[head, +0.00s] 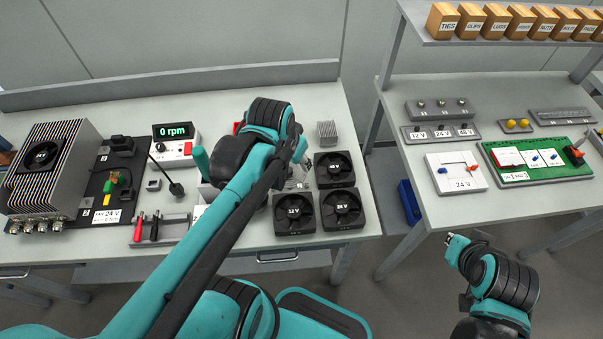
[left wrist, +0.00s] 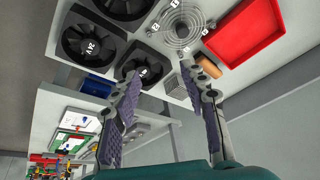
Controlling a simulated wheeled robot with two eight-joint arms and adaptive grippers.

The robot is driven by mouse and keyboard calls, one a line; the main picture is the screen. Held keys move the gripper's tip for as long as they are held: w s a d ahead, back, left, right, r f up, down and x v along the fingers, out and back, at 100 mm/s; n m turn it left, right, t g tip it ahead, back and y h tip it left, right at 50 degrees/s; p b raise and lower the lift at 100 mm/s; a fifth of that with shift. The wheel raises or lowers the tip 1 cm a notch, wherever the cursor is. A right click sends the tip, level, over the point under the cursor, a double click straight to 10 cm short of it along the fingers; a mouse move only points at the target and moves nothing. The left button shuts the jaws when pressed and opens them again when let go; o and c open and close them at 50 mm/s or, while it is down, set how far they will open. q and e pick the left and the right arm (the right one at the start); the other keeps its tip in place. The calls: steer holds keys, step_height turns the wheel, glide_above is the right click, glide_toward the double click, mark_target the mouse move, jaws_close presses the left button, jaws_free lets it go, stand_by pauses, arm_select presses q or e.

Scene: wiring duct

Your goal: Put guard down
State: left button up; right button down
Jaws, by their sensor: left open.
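The guard (left wrist: 181,25) is a round grey wire grille with concentric rings and small numbered tabs around it. In the left wrist view it appears to lie flat on the light table top, between the black fans and a red tray. In the head view my left arm hides most of that spot. My left gripper (left wrist: 160,70) is open, with nothing between its fingers, and is apart from the guard. In the head view its tip (head: 306,160) is partly hidden beside the fans. My right gripper (head: 455,240) is over the floor in front of the right table; its jaws are unclear.
Three black fans (head: 342,208) stand close together near the table's front right. A finned heat sink (head: 327,133) stands behind them. The red tray (left wrist: 245,35) and an orange cylinder (left wrist: 208,68) are near the guard. A 0 rpm meter (head: 176,142) stands left of my arm.

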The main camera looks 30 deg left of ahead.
arm_select(q)
steer(key=s+d+n+t, duration=0.1)
steer(key=s+d+t, duration=0.1)
steer(key=s+d, duration=0.2)
steer(key=shift+s+d+r+t, duration=0.15)
steer(key=shift+s+d+t, duration=0.15)
steer(key=shift+t, duration=0.1)
